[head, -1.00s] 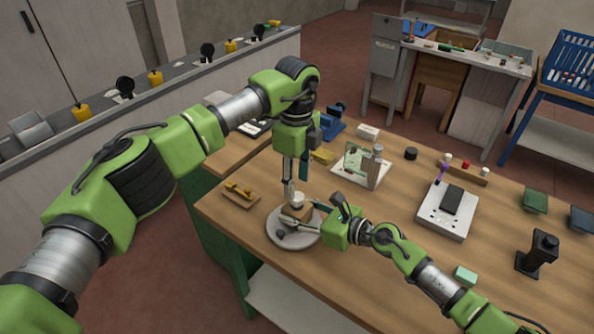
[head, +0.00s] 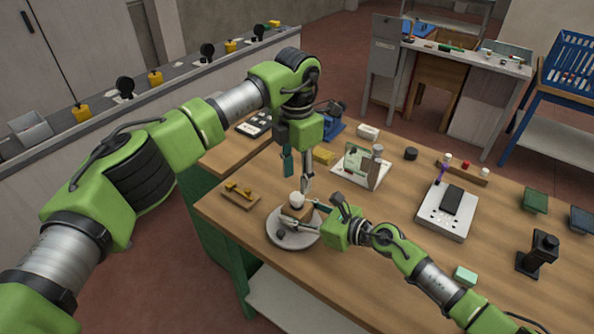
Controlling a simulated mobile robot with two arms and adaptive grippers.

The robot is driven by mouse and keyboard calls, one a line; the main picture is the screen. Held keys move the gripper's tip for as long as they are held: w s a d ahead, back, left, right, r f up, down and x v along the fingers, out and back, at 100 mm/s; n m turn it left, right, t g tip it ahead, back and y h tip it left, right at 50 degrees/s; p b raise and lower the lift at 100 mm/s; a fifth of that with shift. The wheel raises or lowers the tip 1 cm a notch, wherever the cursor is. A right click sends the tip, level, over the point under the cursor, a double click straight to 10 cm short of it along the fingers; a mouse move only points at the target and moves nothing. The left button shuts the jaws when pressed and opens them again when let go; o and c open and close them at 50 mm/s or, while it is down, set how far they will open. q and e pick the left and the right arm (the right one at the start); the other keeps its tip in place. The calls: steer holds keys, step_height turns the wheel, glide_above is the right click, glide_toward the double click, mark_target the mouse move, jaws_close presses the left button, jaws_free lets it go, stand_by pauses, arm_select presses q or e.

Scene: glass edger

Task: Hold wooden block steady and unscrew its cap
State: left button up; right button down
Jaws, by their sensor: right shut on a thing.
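The wooden block (head: 291,212) stands on a round grey plate (head: 277,236) near the table's left front edge. A white cap (head: 297,199) is on top of the block. My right gripper (head: 298,220) reaches in from the right, shut on the block, and partly hides it. My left gripper (head: 307,191) points down just above and right of the cap. Its fingers are seen edge-on, so their opening is unclear. Whether a fingertip touches the cap is also unclear.
A small dark piece (head: 281,235) lies on the plate. A wooden holder with yellow parts (head: 240,194) lies to the left. A white stand with a clear panel (head: 360,170), a white box with a black top (head: 447,212) and a black stand (head: 538,255) are farther right. Bare tabletop lies between.

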mark_target(297, 196)
arm_select(q)
steer(key=m, duration=0.4)
steer(key=shift+r, duration=0.15)
steer(key=m, duration=0.3)
steer(key=shift+r+m, duration=0.1)
steer(key=shift+m, duration=0.3)
steer(key=m, duration=0.6)
steer(key=shift+r, duration=0.2)
steer(key=shift+f+m, duration=0.3)
steer(key=shift+f, duration=3.65)
